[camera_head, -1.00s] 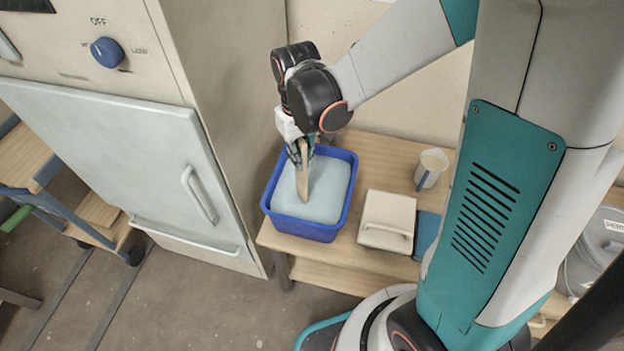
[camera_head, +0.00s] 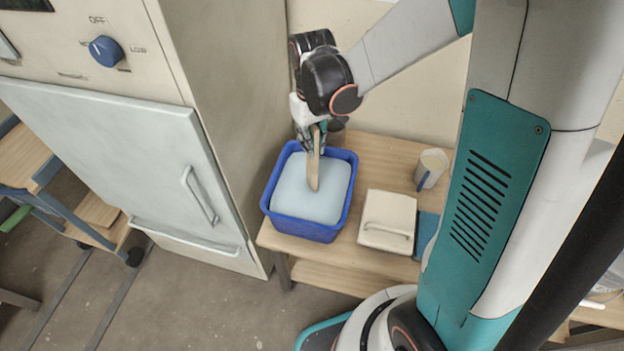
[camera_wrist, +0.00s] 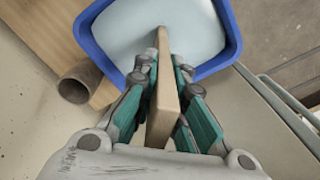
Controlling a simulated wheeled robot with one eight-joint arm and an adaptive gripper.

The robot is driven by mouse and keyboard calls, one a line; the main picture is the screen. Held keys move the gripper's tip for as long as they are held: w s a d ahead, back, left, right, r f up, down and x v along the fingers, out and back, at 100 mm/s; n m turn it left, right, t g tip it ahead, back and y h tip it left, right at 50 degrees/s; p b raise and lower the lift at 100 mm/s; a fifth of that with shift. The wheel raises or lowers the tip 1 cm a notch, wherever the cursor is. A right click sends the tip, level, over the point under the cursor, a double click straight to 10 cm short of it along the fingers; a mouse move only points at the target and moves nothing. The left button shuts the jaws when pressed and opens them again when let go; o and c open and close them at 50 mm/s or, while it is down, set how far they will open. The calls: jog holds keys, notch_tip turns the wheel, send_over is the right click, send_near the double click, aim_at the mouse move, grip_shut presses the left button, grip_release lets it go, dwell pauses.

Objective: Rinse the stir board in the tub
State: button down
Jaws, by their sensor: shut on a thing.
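The stir board (camera_head: 314,165) is a flat tan wooden strip. It also shows in the wrist view (camera_wrist: 163,100), edge-on between the fingers. My gripper (camera_head: 312,142) is shut on its upper part, and in the wrist view the teal-padded fingers (camera_wrist: 165,85) flank it. The tub (camera_head: 306,229) is a blue rectangular bin filled with pale blue-white water, standing at the left end of the wooden bench; its blue rim shows in the wrist view (camera_wrist: 95,50). The board points down, slightly tilted, and its lower end meets the water surface. I cannot tell how deep it reaches.
A cream lidded box (camera_head: 387,222) and a white mug (camera_head: 432,168) with a blue handle stand right of the tub on the bench (camera_head: 376,152). A tall cream kiln-like cabinet (camera_head: 225,120) rises close on the left. A brown cylinder (camera_wrist: 80,83) stands beside the tub.

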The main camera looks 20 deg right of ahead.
jog(key=shift+r+p, duration=4.1)
jog(key=shift+r, duration=1.7)
jog(key=shift+r, duration=0.1)
notch_tip(320, 180, up, 5)
jog(key=p, duration=0.3)
